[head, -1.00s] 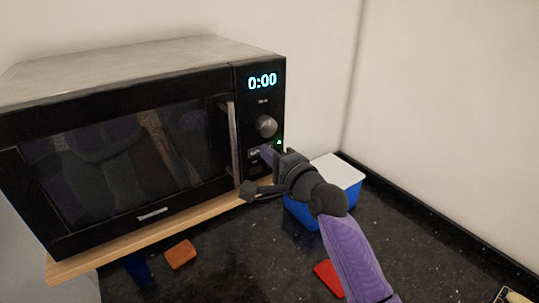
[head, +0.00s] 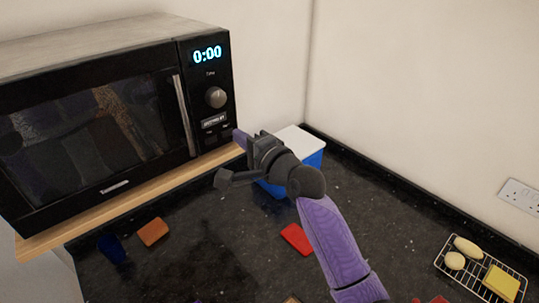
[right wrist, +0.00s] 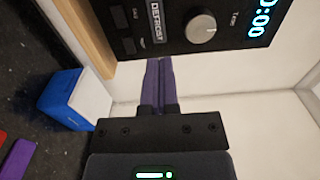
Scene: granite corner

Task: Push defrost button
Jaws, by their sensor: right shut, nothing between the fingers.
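The black microwave (head: 90,120) stands on a wooden board, its display reading 0:00. The defrost button (head: 214,121) is a light label-like button below the round knob (head: 215,97). In the right wrist view the defrost button (right wrist: 156,22) shows the word DEFROST, next to the knob (right wrist: 200,26). My right gripper (head: 239,139) is shut and empty, just right of and below the button in the head view. In the wrist view its purple fingertips (right wrist: 160,62) lie together below the panel's edge, apart from the button. My left gripper is not in view.
A blue box with a white lid (head: 300,146) stands behind my right gripper. A red block (head: 297,238), an orange-brown block (head: 153,231) and a dark blue cup (head: 112,248) are on the dark counter. A wire rack (head: 482,268) holds food at the right.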

